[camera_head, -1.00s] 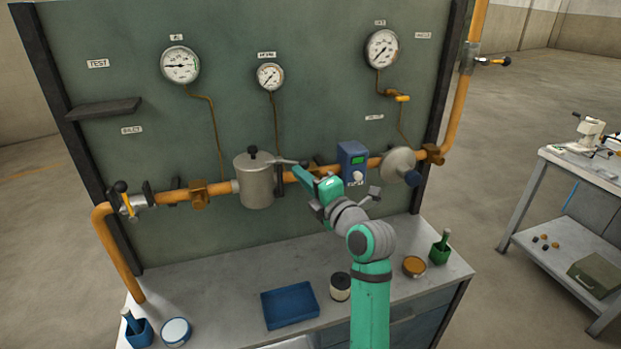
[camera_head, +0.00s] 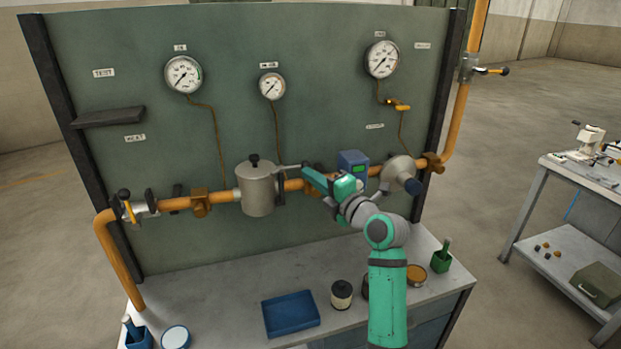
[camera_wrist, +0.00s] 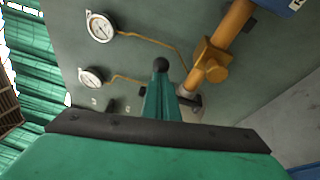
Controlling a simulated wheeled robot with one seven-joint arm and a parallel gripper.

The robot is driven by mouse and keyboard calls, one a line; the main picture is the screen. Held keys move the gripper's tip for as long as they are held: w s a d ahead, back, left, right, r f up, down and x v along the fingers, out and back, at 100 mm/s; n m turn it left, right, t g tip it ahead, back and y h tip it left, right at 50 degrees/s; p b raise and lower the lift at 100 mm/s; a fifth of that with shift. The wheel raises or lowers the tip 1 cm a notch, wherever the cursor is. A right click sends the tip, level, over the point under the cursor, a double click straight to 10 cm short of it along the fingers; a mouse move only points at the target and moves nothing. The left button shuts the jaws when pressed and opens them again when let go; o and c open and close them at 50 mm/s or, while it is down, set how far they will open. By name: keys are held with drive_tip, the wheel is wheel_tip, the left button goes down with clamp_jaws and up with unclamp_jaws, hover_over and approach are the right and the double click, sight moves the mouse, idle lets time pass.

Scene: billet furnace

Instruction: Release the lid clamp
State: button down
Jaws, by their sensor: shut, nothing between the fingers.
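The grey cylindrical vessel (camera_head: 257,192) sits in the orange pipe line, with a lid carrying a black knob (camera_head: 254,160). A thin grey clamp lever (camera_head: 287,166) reaches right from the lid's edge. My gripper (camera_head: 305,173) is shut and empty at the right end of this lever. I cannot tell whether it touches the lever. In the wrist view the green fingers (camera_wrist: 160,103) are together, with a black ball (camera_wrist: 160,65) just beyond their tips.
The blue box (camera_head: 353,165) and a grey round fitting (camera_head: 398,171) are close to the right of my gripper. The orange pipe (camera_head: 170,205) runs along the panel. Below, the bench holds a blue tray (camera_head: 290,312), a dark jar (camera_head: 342,294) and a green holder (camera_head: 441,258).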

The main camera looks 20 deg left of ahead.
drive_tip(key=shift+w+d+r, duration=0.25)
drive_tip(key=shift+w, duration=0.2)
drive_tip(key=f+v, duration=0.1)
drive_tip(key=v, duration=1)
drive_tip(key=shift+d, duration=0.4)
drive_tip(key=shift+w+f, duration=0.1)
drive_tip(key=shift+w, duration=0.15)
